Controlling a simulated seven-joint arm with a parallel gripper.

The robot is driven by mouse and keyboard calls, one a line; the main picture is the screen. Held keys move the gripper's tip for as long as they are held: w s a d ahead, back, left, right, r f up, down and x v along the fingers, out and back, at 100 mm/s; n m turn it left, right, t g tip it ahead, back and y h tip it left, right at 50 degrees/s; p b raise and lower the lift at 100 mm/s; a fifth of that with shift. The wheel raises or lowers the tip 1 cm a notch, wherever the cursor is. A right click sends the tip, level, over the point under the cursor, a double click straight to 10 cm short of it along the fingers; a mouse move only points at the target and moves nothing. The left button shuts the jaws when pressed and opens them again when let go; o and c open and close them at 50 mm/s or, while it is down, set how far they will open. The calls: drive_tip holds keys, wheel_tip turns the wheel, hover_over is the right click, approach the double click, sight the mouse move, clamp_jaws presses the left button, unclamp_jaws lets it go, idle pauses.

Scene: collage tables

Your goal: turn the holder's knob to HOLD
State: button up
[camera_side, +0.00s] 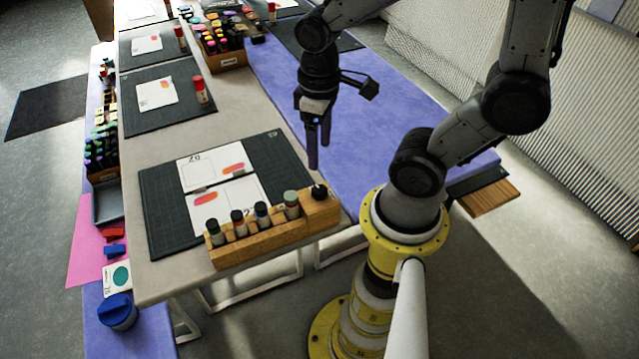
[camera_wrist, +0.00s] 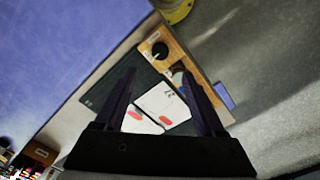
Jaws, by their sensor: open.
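The wooden holder (camera_side: 262,245) stands along the near right edge of the table with several capped bottles in a row. Its black knob (camera_side: 319,191) is on the right end block. In the wrist view the knob (camera_wrist: 160,50) has a white mark beside it, and small pale labels lie near it; their lettering is too small to read. My gripper (camera_side: 319,155) is open and empty, pointing down above and apart from the knob. In the wrist view the fingertips (camera_wrist: 158,73) are spread, with the knob beyond them.
A dark cutting mat (camera_side: 160,205) with two white cards (camera_side: 211,167) lies beside the holder. A purple bench (camera_side: 400,140) runs alongside the table. Wooden boxes of bottles (camera_side: 222,50) stand farther back. The air around my gripper looks clear.

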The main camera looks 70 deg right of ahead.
sight(319, 190)
wheel_tip(319, 190, down, 11)
drive_tip(key=shift+f, duration=0.1)
idle(0.3)
clamp_jaws()
